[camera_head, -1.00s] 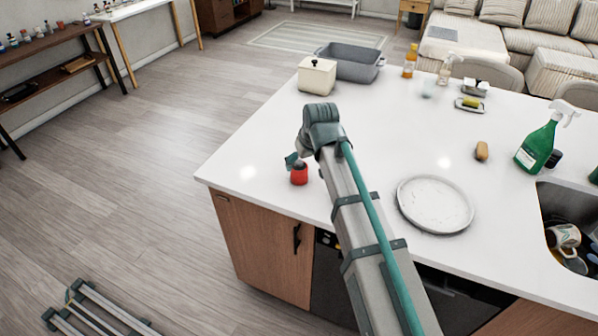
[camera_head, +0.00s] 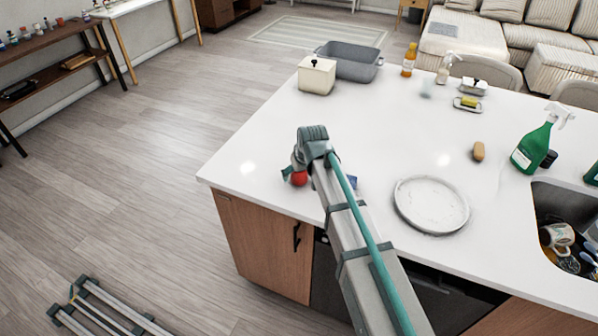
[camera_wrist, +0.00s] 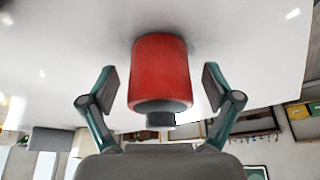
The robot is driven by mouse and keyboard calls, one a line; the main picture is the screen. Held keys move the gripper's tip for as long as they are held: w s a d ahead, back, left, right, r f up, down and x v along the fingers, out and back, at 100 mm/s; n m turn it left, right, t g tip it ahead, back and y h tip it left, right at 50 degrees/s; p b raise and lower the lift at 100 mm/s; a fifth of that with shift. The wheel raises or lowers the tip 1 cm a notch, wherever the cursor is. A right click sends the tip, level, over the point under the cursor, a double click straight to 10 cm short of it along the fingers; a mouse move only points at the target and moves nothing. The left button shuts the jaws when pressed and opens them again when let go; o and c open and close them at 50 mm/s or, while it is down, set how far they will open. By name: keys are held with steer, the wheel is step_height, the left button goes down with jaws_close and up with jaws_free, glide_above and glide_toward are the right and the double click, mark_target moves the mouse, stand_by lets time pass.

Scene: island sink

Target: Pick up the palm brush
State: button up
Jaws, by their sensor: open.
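The palm brush appears to be the red rounded cylinder (camera_wrist: 160,72) with a dark knob, standing on the white counter. It shows in the head view (camera_head: 299,179) near the counter's left front edge, partly covered by my arm. In the wrist view my gripper (camera_wrist: 160,85) is open, with one finger on each side of the red body and a visible gap on both sides. In the head view the gripper is mostly hidden behind my arm.
A small blue item (camera_head: 352,181) lies just right of my arm. A round white plate (camera_head: 431,204) lies further right, then the sink (camera_head: 570,205). Open counter lies behind the brush.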

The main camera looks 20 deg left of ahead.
steer(key=shift+c, duration=0.3)
steer(key=c, duration=1.3)
steer(key=shift+r, duration=0.1)
steer(key=shift+r, duration=0.35)
steer(key=shift+r+b, duration=0.5)
steer(key=shift+r, duration=0.4)
steer(key=s+d+r+b, duration=0.1)
steer(key=s+r, duration=0.2)
steer(key=s, duration=0.1)
steer(key=s+d+r+b, duration=0.1)
steer(key=s+r+b, duration=0.1)
steer(key=s+r, duration=0.2)
steer(key=s+d+r+b, duration=0.1)
steer(key=s+r, duration=0.2)
steer(key=s, duration=0.2)
steer(key=shift+s+d+r+b, duration=0.15)
steer(key=shift+s+d+b, duration=0.05)
steer(key=shift+s+b, duration=0.1)
